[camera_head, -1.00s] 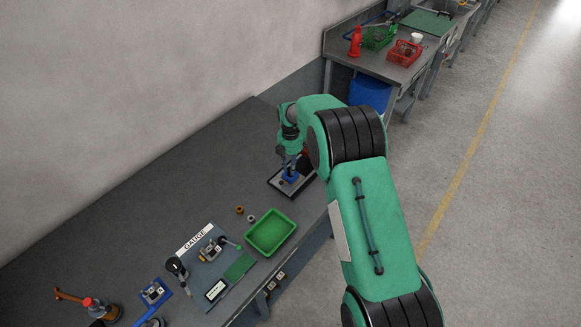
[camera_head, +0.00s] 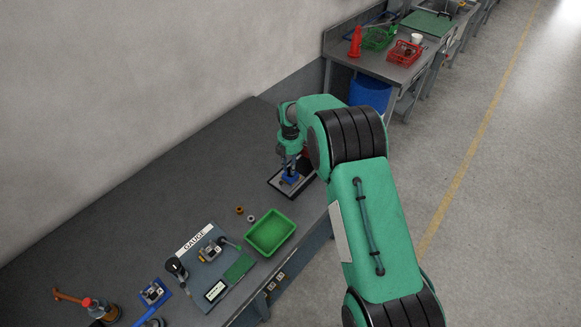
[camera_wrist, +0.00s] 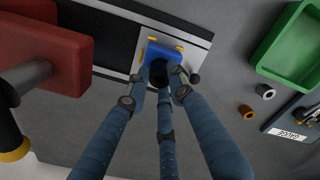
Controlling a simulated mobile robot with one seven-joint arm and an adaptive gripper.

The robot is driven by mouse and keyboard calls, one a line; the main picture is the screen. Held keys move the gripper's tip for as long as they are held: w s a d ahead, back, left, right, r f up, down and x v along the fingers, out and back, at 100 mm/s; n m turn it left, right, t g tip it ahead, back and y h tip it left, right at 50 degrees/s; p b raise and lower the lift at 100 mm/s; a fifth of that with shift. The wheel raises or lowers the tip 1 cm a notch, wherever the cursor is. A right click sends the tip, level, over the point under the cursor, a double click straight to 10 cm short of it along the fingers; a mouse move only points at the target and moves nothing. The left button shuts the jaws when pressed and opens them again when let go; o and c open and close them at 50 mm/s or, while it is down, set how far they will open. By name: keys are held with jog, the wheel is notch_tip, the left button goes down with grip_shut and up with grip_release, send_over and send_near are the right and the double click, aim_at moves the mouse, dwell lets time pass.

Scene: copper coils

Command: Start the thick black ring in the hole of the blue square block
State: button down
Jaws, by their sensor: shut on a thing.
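The blue square block (camera_wrist: 154,48) lies on a dark plate with light strips in the wrist view. It also shows as a small blue patch (camera_head: 289,178) below my gripper in the head view. My gripper (camera_wrist: 161,80) has blue jointed fingers, with their tips close together at the block's near part. They are shut on the thick black ring (camera_wrist: 160,70), a dark round shape between the tips. The ring is over or at the block's hole, which is hidden. I cannot tell whether the ring is above the hole or partly in it.
A red part with a grey shaft (camera_wrist: 68,45) stands close at the left in the wrist view. A green tray (camera_head: 270,233), small loose rings (camera_head: 240,210) and a gauge board (camera_head: 208,262) lie nearer on the bench. The bench toward the wall is clear.

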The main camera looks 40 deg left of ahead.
jog(key=shift+f+b, duration=0.85)
jog(key=shift+f, duration=0.15)
dwell(1.9)
jog(key=c, duration=0.9)
grip_release()
jog(key=shift+c, duration=0.2)
jog(key=shift+r, duration=0.15)
jog(key=shift+r+p, duration=0.85)
jog(key=shift+r, duration=2.45)
